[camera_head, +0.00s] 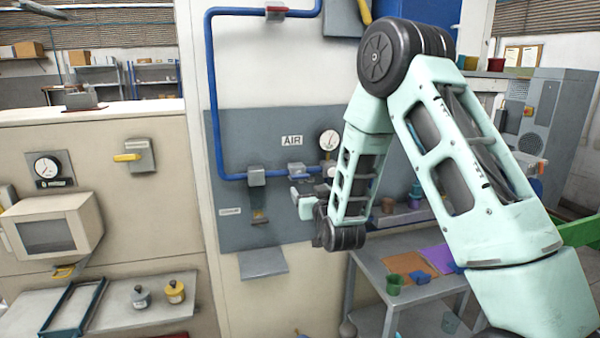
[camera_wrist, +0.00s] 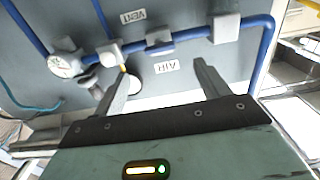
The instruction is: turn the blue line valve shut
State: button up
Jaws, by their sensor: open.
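A blue pipe (camera_head: 213,100) comes down the wall and turns right along the grey panel labelled AIR (camera_head: 292,140). Grey blocks sit on its lower run, one at the left (camera_head: 256,176) and another further right (camera_head: 295,169). In the wrist view the blue pipe (camera_wrist: 190,33) crosses above my gripper (camera_wrist: 161,72), which is open and empty, its fingers apart and pointing at the panel. A grey block (camera_wrist: 110,53) with a yellow piece near it lies beyond the left finger. I cannot tell for certain which fitting is the valve handle. In the head view my gripper (camera_head: 303,198) is partly hidden.
A small grey shelf (camera_head: 263,263) juts out below the panel. A table (camera_head: 375,265) with coloured pieces stands at the right. A yellow-handled switch box (camera_head: 139,156) is on the left wall.

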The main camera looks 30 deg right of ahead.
aim_at(301, 178)
jog(key=p+x, duration=0.4)
jog(key=x, duration=0.6)
jog(key=shift+f, duration=0.1)
jog(key=c, duration=1)
